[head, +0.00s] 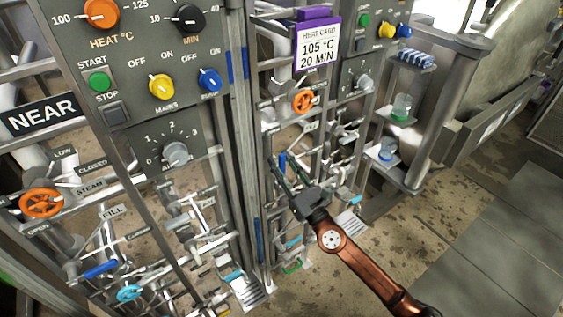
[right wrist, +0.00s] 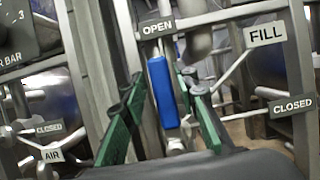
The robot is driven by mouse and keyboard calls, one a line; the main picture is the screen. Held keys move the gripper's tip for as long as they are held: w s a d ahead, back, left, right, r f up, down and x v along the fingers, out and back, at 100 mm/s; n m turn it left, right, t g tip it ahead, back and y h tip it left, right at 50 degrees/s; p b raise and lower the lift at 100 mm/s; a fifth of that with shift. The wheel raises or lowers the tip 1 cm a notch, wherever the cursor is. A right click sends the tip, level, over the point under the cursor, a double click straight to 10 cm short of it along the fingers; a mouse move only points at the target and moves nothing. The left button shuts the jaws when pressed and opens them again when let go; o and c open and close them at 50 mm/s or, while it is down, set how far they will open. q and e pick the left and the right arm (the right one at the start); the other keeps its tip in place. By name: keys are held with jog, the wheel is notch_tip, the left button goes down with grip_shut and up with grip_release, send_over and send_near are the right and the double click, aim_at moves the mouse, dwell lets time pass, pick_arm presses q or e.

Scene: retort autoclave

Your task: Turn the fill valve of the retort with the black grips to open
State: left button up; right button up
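The fill valve's blue lever handle (right wrist: 162,92) stands nearly upright in the right wrist view, just below the OPEN plate (right wrist: 157,28). The FILL plate (right wrist: 265,34) and CLOSED plate (right wrist: 292,106) are off to the right. My right gripper (right wrist: 163,84) is open, with one green-padded finger on each side of the handle and a narrow gap on both sides. In the head view, my right gripper (head: 281,164) reaches the far retort's piping, with the blue handle (head: 282,162) partly hidden between its fingers. I cannot make out black grips. My left gripper is out of view.
An orange wheel (head: 303,102) and heat card (head: 317,45) are above my right gripper. The near retort's panel (head: 150,70), blue fill lever (head: 100,270) and orange steam wheel (head: 41,203) are on the left. Shelves with beakers (head: 400,108) stand right; floor (head: 455,215) is clear.

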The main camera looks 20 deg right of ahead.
jog(key=shift+o, duration=0.5)
jog(key=shift+d, duration=0.1)
jog(key=v, duration=1.2)
jog(key=shift+f, duration=0.1)
dwell(0.9)
